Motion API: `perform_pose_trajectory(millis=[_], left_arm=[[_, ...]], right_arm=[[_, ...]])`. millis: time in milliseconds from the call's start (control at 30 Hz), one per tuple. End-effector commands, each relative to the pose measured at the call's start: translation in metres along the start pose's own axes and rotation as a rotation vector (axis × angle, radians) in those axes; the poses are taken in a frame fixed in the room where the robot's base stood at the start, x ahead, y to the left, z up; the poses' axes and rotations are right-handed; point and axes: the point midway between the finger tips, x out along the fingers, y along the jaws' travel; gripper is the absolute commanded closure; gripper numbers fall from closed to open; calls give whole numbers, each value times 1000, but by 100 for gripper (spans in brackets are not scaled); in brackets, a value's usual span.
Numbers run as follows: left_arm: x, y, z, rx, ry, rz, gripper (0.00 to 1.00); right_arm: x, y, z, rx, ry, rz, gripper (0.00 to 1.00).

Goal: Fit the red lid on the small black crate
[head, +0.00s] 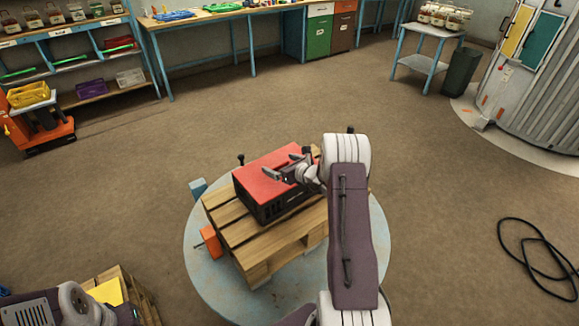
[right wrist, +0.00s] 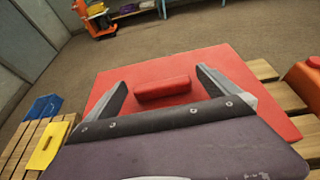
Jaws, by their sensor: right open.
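The red lid (head: 265,174) lies flat on top of the small black crate (head: 268,211), which stands on a wooden pallet. From here it covers the crate's top; I cannot tell whether it is fully seated all round. My right gripper (head: 285,164) is open just above the lid. In the right wrist view the lid (right wrist: 240,75) fills the middle, and its raised red handle (right wrist: 162,88) lies between the two open fingers (right wrist: 161,77), with a gap on each side. The gripper and wrist hide the lid's right part in the head view. My left arm shows at the bottom left, its gripper out of view.
The pallet (head: 225,222) rests on a round grey-blue disc (head: 200,262) with an orange block (head: 211,240) beside it. Another pallet with a yellow item (head: 106,291) is at lower left. A black cable (head: 535,245) lies on the floor at right.

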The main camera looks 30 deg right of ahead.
Motion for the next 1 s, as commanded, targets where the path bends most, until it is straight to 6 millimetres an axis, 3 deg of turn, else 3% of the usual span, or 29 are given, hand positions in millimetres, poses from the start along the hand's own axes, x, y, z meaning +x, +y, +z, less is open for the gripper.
perform_pose_trajectory(millis=[33, 100, 400, 600, 767, 867, 933, 1000], left_arm=[[-13, 0, -2, 0, 1, 0, 100], [-4, 0, -1, 0, 1, 0, 100], [0, 0, 0, 0, 0, 0, 100], [1, 0, 0, 0, 0, 0, 100], [0, 0, 0, 0, 0, 0, 100], [0, 0, 0, 0, 0, 0, 100], [0, 0, 0, 0, 0, 0, 100], [0, 0, 0, 0, 0, 0, 100]], right_arm=[[-6, 0, 11, 0, 0, -1, 0], [-21, -2, 4, 3, 1, -4, 0], [-97, -1, 4, 1, -1, -5, 0], [-120, 0, 4, 0, 0, -2, 0], [-122, 3, 5, -7, 2, 8, 0], [-119, 45, 5, -115, 46, 129, 0], [-126, 110, -2, -308, 114, 324, 0], [-153, 186, -23, -622, 197, 597, 0]])
